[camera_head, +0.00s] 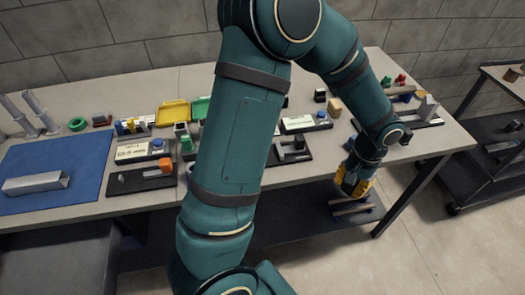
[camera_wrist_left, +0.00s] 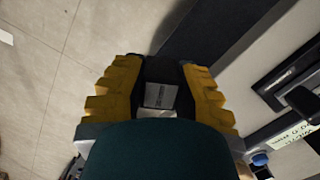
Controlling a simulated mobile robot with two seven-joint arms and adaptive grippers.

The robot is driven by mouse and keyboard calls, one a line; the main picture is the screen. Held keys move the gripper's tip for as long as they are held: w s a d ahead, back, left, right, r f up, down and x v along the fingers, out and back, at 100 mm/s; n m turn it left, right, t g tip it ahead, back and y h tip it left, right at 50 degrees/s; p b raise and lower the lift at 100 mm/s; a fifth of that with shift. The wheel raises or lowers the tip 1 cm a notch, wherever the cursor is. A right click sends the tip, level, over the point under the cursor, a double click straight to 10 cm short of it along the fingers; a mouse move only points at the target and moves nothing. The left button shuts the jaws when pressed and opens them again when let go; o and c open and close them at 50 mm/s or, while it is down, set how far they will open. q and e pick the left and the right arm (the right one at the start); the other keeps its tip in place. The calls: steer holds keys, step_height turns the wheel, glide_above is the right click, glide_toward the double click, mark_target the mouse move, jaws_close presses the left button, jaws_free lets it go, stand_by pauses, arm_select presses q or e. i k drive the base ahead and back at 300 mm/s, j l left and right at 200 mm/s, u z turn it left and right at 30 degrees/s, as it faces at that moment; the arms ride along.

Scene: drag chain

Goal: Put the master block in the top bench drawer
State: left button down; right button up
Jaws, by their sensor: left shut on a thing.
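My left gripper (camera_head: 355,187) has yellow fingers and hangs past the front edge of the bench (camera_head: 420,150), near its right end. In the left wrist view my left gripper (camera_wrist_left: 160,92) is shut on a dark block (camera_wrist_left: 160,72) with a pale, label-like face. I cannot tell from its markings whether it is the master block; in the head view the fingers mostly hide it. A grey cabinet-like body (camera_head: 60,250) stands under the bench at the left; I cannot make out a top drawer. My right gripper is not in view.
A blue mat (camera_head: 60,170) bears a metal channel (camera_head: 36,184). Small fixtures, yellow (camera_head: 172,112) and green trays, and labelled boards crowd the bench. A dark shelf with bars (camera_head: 352,208) lies below my left gripper. A dark cart (camera_head: 495,140) stands right; floor (camera_head: 430,230) is clear.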

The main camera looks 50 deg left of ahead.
mark_target(66, 264)
steer(key=k+l+u, duration=0.2)
steer(key=k+l, duration=0.2)
steer(key=l, duration=0.15)
steer(key=k+u, duration=0.2)
steer(key=k, duration=0.15)
steer(key=k+j+u, duration=0.15)
steer(key=k, duration=0.2)
steer(key=k+j+u, duration=0.15)
steer(key=j, duration=0.25)
steer(key=k+j+u, duration=0.15)
steer(key=j, duration=0.2)
steer(key=i+j+u, duration=0.1)
steer(key=j, duration=0.4)
steer(key=i+j+u, duration=0.1)
steer(key=j, duration=0.4)
